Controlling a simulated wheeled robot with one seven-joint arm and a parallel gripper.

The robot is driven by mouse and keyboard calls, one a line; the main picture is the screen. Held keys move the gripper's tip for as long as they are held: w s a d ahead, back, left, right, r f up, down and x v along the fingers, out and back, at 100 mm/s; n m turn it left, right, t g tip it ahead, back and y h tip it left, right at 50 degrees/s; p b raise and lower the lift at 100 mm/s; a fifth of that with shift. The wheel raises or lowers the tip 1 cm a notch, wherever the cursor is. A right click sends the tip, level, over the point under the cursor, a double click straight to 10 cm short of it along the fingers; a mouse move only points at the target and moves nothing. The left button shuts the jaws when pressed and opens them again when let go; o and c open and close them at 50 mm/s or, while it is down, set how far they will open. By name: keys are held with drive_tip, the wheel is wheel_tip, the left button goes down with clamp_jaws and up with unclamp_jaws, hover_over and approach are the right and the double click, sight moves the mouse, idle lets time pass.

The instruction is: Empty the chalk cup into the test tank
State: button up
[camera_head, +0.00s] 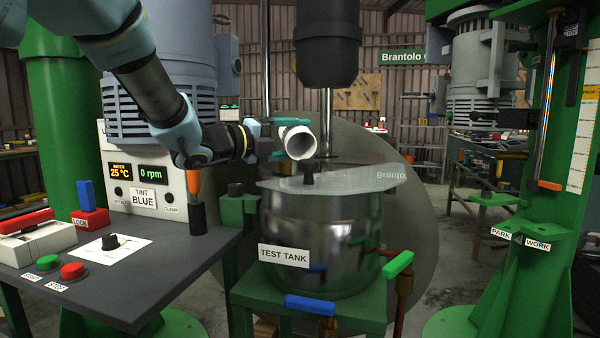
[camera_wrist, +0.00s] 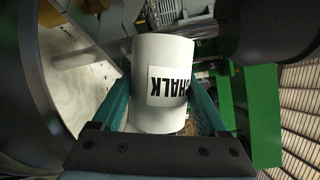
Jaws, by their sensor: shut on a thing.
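The white chalk cup (camera_head: 299,141) is held by my gripper (camera_head: 282,135) above the steel test tank (camera_head: 330,250). The cup is tilted, its open mouth facing the camera and down to the right; its inside looks pale, and I cannot tell whether chalk is left in it. In the wrist view the cup (camera_wrist: 163,85), with its CHALK label, sits between the two teal fingers of the gripper (camera_wrist: 165,100). A translucent lid (camera_head: 335,180) covers at least part of the tank top. The tank's opening is hard to make out.
A dark motor head with a steel shaft (camera_head: 327,110) hangs over the tank, close to the cup's right. A control desk (camera_head: 130,275) with buttons stands at left. A green post (camera_head: 535,200) stands at right. A green-handled valve (camera_head: 398,264) sticks out beside the tank.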

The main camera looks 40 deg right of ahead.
drive_tip(key=p, duration=0.2)
drive_tip(key=r+n+p, duration=0.1)
drive_tip(key=r+p, duration=0.1)
drive_tip(key=p, duration=0.1)
drive_tip(key=shift+w+d+r+y+p, duration=0.1)
drive_tip(key=shift+w+d+y+p, duration=0.05)
drive_tip(key=shift+w+y+p, duration=0.15)
drive_tip(key=shift+n+p, duration=0.4)
drive_tip(key=shift+p, duration=0.5)
drive_tip(key=shift+w+f+p, duration=0.1)
drive_tip(key=shift+f+p, duration=0.2)
drive_tip(key=shift+f, duration=0.15)
drive_tip(key=shift+f+b, duration=0.25)
drive_tip(key=shift+b, duration=0.05)
drive_tip(key=shift+n+p, duration=0.3)
drive_tip(key=p, duration=0.2)
drive_tip(key=shift+w+d+r+n+y+p, duration=0.1)
drive_tip(key=shift+r+n+y+p, duration=0.05)
drive_tip(key=shift+n+y+p, duration=0.2)
